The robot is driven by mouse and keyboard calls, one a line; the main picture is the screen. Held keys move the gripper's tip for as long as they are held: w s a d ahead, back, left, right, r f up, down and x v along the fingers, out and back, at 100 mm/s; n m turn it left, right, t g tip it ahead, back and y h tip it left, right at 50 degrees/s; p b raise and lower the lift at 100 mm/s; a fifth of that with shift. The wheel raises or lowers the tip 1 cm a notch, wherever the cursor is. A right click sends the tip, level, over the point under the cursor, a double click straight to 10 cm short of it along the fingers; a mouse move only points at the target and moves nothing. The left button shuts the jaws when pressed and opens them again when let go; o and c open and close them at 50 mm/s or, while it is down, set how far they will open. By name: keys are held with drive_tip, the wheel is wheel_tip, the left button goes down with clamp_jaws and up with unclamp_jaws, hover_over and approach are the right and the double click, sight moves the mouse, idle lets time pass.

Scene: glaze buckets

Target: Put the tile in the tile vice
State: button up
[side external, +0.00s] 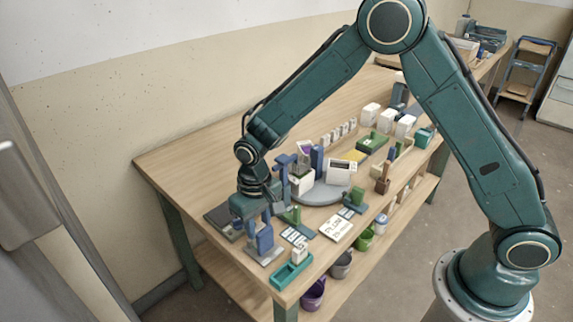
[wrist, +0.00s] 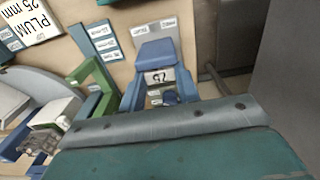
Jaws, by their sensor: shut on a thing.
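My gripper (side external: 254,222) points down low over the near left end of the bench in the side view. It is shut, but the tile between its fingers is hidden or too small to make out. A blue upright fixture (side external: 265,239) on a light base stands close beside the fingers. In the wrist view a blue fixture (wrist: 157,53) with a white plate reading "97" lies just beyond my wrist. A green angled stand (wrist: 97,72) is left of it. I cannot tell for sure which fixture is the tile vice.
A white sign reading "PLUM 25 mm" (wrist: 28,22) lies at the wrist view's upper left. A round grey turntable (side external: 318,194) bears white boxes. A small white item sits on a green tray (side external: 290,276) at the front corner. Buckets (side external: 313,294) stand on the lower shelf.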

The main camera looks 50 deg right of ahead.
drive_tip(key=shift+f, duration=0.3)
idle(0.5)
drive_tip(key=o, duration=1.1)
drive_tip(key=shift+r, duration=0.15)
drive_tip(key=shift+r, duration=3.35)
